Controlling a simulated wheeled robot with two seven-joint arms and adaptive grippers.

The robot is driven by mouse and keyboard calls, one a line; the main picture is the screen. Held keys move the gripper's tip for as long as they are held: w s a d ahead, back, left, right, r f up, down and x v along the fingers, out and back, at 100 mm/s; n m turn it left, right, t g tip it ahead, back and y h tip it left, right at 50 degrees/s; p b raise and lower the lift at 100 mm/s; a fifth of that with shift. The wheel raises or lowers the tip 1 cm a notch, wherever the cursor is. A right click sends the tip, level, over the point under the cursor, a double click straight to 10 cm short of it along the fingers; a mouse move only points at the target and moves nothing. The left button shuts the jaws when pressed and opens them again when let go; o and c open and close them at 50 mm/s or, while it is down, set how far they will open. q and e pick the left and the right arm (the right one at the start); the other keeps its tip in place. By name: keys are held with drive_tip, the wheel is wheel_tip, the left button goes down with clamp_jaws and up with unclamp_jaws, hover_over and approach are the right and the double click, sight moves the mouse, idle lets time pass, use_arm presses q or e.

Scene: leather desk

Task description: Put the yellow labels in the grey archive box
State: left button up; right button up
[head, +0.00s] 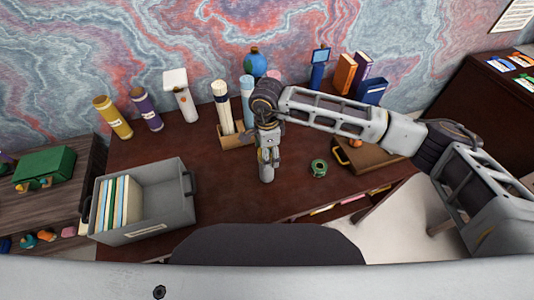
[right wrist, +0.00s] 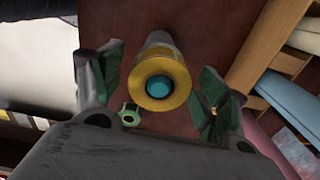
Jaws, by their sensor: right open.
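The grey archive box (head: 172,213) stands at the left front of the desk, open at the top. Cream, yellow and teal folders (head: 118,203) fill its left part; its right part is empty. My right gripper (head: 267,160) points down over the middle of the desk, away from the box. In the right wrist view a yellow ring with a teal centre (right wrist: 160,86) lies between its open fingers. A pale grey cylinder (right wrist: 158,42) shows behind the ring. I cannot tell for sure that this ring is the yellow labels. My left gripper is not in view.
A green roll (head: 319,168) lies right of my right gripper. A wooden holder with tubes (head: 236,135) stands behind it. A brown case (head: 372,157) lies at the right. The desk between the box and the gripper is bare.

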drive_tip(key=shift+c, duration=0.2)
drive_tip(key=c, duration=1.1)
drive_tip(key=shift+o, duration=0.2)
drive_tip(key=shift+r, duration=0.1)
drive_tip(key=shift+r+b, duration=0.95)
drive_tip(key=shift+r, duration=4)
